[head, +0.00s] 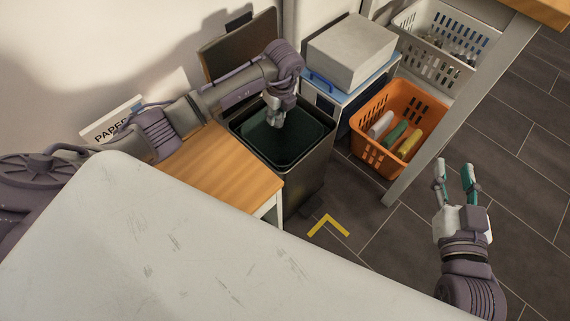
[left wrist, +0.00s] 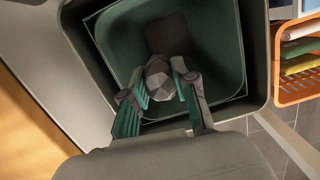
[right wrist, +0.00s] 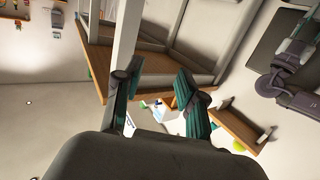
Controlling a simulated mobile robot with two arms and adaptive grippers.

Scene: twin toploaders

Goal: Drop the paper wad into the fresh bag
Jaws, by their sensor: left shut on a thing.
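The paper wad (left wrist: 160,82) is a grey, faceted lump between the fingers of my left gripper (left wrist: 159,92) in the left wrist view. My left gripper (head: 275,118) is shut on it, pointing down over the open bin (head: 312,178). A dark green bag (head: 283,146) lines the bin; it fills the background behind the wad in the left wrist view (left wrist: 225,45). My right gripper (head: 454,180) is open and empty over the floor at the right. Its spread fingers also show in the right wrist view (right wrist: 155,92).
The bin's lid (head: 235,52) stands raised against the wall. A wooden-topped cabinet (head: 222,172) is left of the bin. A grey box (head: 350,52) and an orange basket (head: 398,125) with several coloured items are to its right. A pale worktop (head: 180,240) fills the foreground.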

